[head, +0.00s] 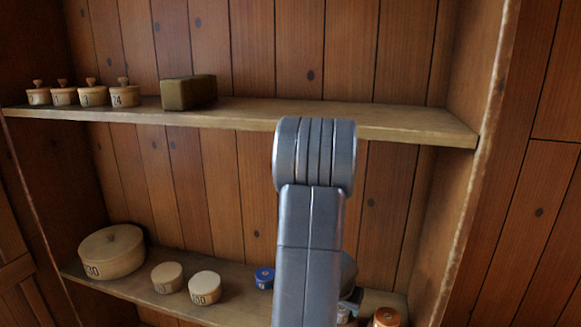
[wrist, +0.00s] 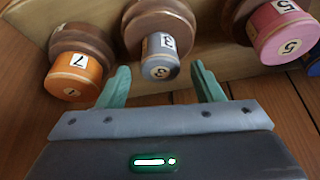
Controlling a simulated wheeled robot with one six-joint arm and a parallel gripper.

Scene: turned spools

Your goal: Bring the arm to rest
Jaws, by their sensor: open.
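My gripper (wrist: 161,70) shows in the wrist view with its two teal fingers apart and nothing held between them. A grey spool (wrist: 160,58) with a number label lies in line with the gap, its end near the fingertips; I cannot tell how far in depth. An orange spool (wrist: 72,82) is left of the fingers and a pink spool (wrist: 280,38) is to the right. In the head view my grey arm reaches up through the middle and down toward the lower shelf (head: 225,302), hiding most of the gripper and part of that shelf.
Upper shelf (head: 400,122) holds several small knobbed wooden pots (head: 124,95) and an olive block (head: 188,93). Lower shelf holds a large round box (head: 112,252), two smaller round boxes (head: 167,277) (head: 204,288), a blue spool (head: 264,278) and an orange one (head: 386,317). The upper shelf's right part is bare.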

